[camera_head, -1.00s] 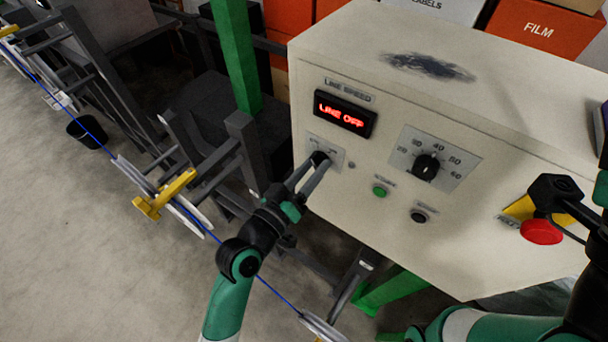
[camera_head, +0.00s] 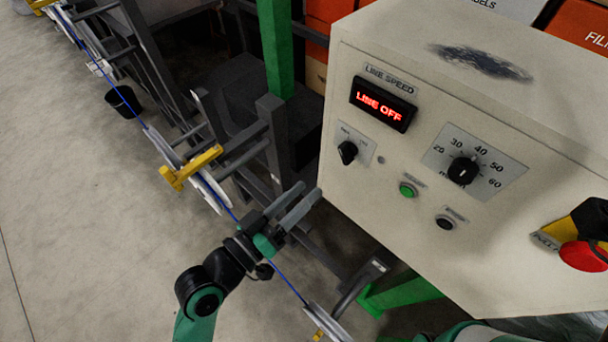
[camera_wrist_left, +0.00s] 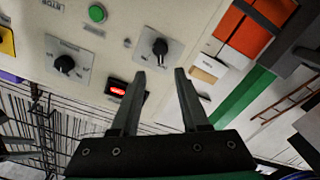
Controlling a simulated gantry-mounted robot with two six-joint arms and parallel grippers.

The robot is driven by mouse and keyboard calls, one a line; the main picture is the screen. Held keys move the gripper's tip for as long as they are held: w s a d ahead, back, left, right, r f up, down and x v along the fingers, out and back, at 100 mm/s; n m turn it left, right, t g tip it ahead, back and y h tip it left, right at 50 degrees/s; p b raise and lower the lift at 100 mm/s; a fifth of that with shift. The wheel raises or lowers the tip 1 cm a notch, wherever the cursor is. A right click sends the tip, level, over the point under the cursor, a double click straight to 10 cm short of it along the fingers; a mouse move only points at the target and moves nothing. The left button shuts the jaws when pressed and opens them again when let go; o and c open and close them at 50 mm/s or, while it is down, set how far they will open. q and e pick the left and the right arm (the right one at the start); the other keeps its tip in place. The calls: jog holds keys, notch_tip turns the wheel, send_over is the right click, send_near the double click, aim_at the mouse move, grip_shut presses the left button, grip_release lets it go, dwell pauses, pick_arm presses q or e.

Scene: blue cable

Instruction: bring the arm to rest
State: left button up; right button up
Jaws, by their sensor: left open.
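My left gripper (camera_head: 296,204) is open and empty in the head view, below and to the left of the control box, clear of its face. In the left wrist view its two fingers (camera_wrist_left: 158,78) are apart with nothing between them. The selector knob (camera_head: 347,152) on the box front stands free of the gripper; it also shows beyond the fingertips in the left wrist view (camera_wrist_left: 160,46). My right gripper does not show clearly in the head view; only part of my green arm is at the lower right edge.
The cream control box (camera_head: 400,195) has a red "LINE OFF" display (camera_head: 383,104), a speed dial (camera_head: 463,170), a green button (camera_head: 407,189), a black button (camera_head: 446,222) and a red emergency knob (camera_head: 583,256). A blue cable (camera_head: 290,285) runs over pulleys beneath my left arm. Open floor lies left.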

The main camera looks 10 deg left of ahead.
pick_arm(q)
jog(key=w+a+r+m+t+p, duration=0.1)
jog(key=a+r+t, duration=0.15)
jog(key=r, duration=1.15)
jog(key=a+r+m+t+p, duration=0.15)
jog(key=r+t, duration=0.25)
jog(key=r, duration=1)
jog(key=s+a+r+n+t+y, duration=0.1)
jog(key=s+a+r+t+y, duration=0.1)
jog(key=r, duration=0.5)
jog(key=s+a+r+t+y, duration=0.3)
jog(key=s+a+r+y, duration=0.2)
jog(key=r, duration=0.2)
jog(key=shift+s+a+r+n, duration=0.2)
jog(key=shift+s+a+n, duration=0.1)
jog(key=shift+a+n, duration=0.05)
